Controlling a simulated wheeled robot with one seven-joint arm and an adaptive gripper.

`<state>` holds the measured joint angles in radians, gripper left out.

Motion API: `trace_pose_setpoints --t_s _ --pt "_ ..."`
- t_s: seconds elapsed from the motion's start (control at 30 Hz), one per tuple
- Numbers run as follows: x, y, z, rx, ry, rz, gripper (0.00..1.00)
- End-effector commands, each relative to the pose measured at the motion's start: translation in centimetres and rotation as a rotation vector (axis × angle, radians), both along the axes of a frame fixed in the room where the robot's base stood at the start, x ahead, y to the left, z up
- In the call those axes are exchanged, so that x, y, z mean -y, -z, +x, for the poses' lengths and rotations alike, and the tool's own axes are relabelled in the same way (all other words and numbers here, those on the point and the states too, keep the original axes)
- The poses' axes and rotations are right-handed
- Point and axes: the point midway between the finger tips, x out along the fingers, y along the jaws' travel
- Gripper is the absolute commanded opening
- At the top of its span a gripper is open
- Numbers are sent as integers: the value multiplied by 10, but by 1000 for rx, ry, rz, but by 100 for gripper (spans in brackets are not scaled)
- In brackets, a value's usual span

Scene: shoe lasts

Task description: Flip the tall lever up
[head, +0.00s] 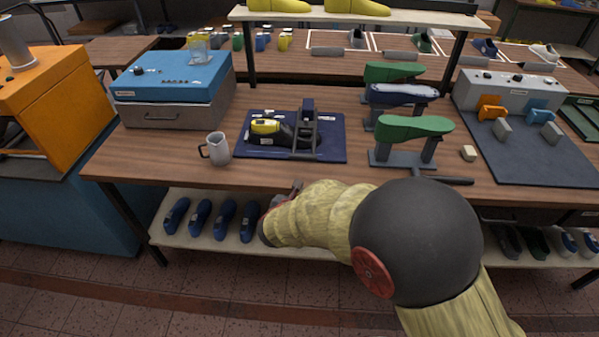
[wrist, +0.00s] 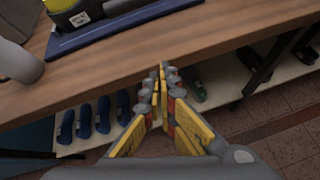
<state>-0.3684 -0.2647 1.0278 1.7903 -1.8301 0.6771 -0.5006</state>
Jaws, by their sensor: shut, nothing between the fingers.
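On the worktable, a dark blue board (head: 257,150) carries a yellow and black shoe-shaped piece (head: 268,127). Beside that piece, dark upright parts (head: 307,112) rise at the board's right; they look like the tall lever and its frame, but I cannot tell the lever's exact position. In the wrist view only the board's front corner (wrist: 62,47) and the lower part of the shoe-shaped piece show, at the top left; the upright is not seen. My gripper (wrist: 162,68) is shut and empty, at the table's front edge, apart from the board. Its tips (head: 297,187) show small in the head view.
A grey mug (head: 217,149) stands left of the board. Green lasts on stands (head: 414,128) are to the right, with a dark bar (head: 442,180) near the edge. A blue machine (head: 172,80) stands at back left.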

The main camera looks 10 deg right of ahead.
Motion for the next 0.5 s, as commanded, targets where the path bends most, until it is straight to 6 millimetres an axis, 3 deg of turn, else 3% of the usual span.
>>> trace_pose_setpoints --t_s 0.13,0.5 --pt "-22 -17 23 11 -163 -104 0" --pt "-29 -17 25 -16 -247 -181 0"
